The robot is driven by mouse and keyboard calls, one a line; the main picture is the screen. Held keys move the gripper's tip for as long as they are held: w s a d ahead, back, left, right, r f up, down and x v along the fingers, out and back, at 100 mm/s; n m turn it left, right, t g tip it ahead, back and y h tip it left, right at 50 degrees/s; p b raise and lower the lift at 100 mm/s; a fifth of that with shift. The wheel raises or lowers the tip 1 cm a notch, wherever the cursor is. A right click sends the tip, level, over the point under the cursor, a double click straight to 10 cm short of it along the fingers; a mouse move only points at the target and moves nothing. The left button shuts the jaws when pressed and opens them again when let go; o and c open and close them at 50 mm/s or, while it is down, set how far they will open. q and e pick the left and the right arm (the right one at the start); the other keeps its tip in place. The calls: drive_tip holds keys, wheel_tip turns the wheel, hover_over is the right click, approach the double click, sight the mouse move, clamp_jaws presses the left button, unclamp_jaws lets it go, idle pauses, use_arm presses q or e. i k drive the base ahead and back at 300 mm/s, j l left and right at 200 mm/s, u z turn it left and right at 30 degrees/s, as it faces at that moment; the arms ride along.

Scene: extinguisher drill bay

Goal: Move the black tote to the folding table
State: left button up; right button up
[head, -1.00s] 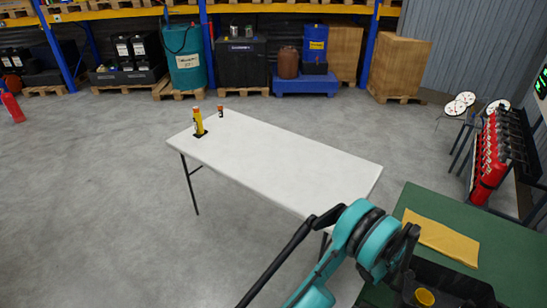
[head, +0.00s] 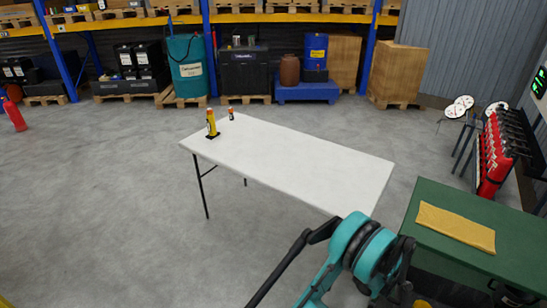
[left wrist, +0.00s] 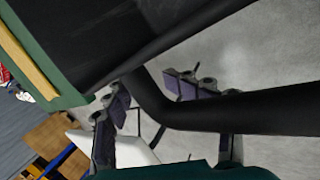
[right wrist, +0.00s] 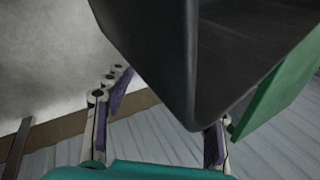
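The black tote is almost wholly below the head view; a dark part (head: 512,294) at its lower right edge may belong to it. Its dark wall fills the top of the left wrist view (left wrist: 110,35) and the middle of the right wrist view (right wrist: 165,50). My left gripper (left wrist: 155,110) has its fingers on either side of a black bar-like part of the tote. My right gripper (right wrist: 160,115) has its fingers either side of a tote corner; the contact is partly hidden. The white folding table (head: 300,165) stands ahead, its right half bare.
A yellow bottle-like object (head: 211,125) and a small orange-black item (head: 231,113) stand at the table's far left end. A green bench (head: 430,205) with a yellow cloth (head: 456,227) is at right. Red extinguishers (head: 493,160) stand beyond it. Floor left of the table is clear.

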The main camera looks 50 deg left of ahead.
sight(316, 166)
drive_tip(key=k+u, duration=0.15)
drive_tip(key=u, duration=0.2)
drive_tip(key=k+u, duration=0.15)
drive_tip(key=u, duration=0.15)
drive_tip(key=i+j+u, duration=0.5)
drive_tip(key=j+u, duration=0.15)
drive_tip(key=j, duration=0.15)
